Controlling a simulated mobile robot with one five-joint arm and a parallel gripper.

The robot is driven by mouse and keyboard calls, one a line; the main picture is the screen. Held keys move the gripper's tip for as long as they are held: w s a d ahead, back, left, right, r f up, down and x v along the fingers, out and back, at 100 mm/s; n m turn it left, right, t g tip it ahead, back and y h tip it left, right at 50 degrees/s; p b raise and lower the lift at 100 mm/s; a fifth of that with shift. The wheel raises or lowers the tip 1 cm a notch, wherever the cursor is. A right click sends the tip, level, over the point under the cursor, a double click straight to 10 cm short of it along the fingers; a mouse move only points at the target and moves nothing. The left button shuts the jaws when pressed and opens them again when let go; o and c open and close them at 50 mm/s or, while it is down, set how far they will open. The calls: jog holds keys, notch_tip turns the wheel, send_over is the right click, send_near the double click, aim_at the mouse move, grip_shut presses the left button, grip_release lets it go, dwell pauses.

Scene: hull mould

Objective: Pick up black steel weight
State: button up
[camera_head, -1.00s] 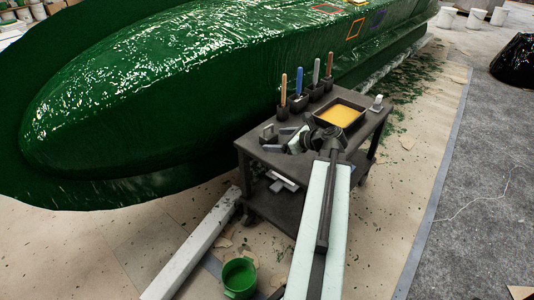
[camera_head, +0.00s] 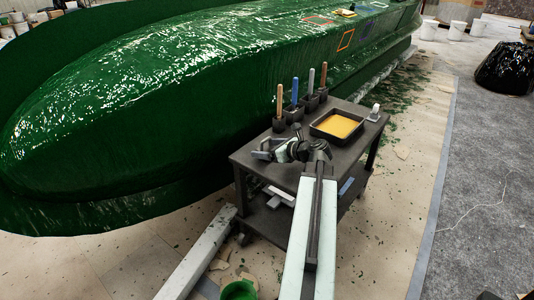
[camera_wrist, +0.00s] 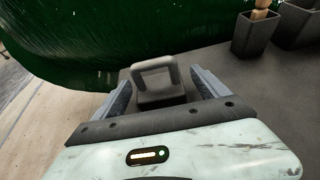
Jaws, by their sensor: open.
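The black steel weight (camera_wrist: 160,98), a dark block with a loop handle on top, stands upright on the dark cart top. In the wrist view it sits between the two fingers of my gripper (camera_wrist: 162,80), with a gap to the finger on each side. My gripper is open and holds nothing. In the head view my gripper (camera_head: 268,149) is at the cart's left corner and partly hides the weight there. The lower front of the weight is hidden by my gripper body in the wrist view.
The dark cart (camera_head: 336,143) carries a tray of yellow material (camera_head: 338,125) and several holders with upright handled tools (camera_head: 294,102) along its back edge. The large green hull mould (camera_head: 150,110) rises close behind. A green bucket (camera_head: 239,290) stands on the floor in front.

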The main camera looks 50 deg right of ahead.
aim_at(260, 148)
jog(key=b+x, duration=0.1)
jog(key=x, duration=0.2)
jog(key=shift+w+f, duration=0.15)
jog(key=shift+w, duration=0.05)
grip_shut()
notch_tip(260, 148, up, 10)
jog(key=p, duration=1)
jog(key=shift+r+p, duration=0.2)
jog(key=shift+p, duration=0.1)
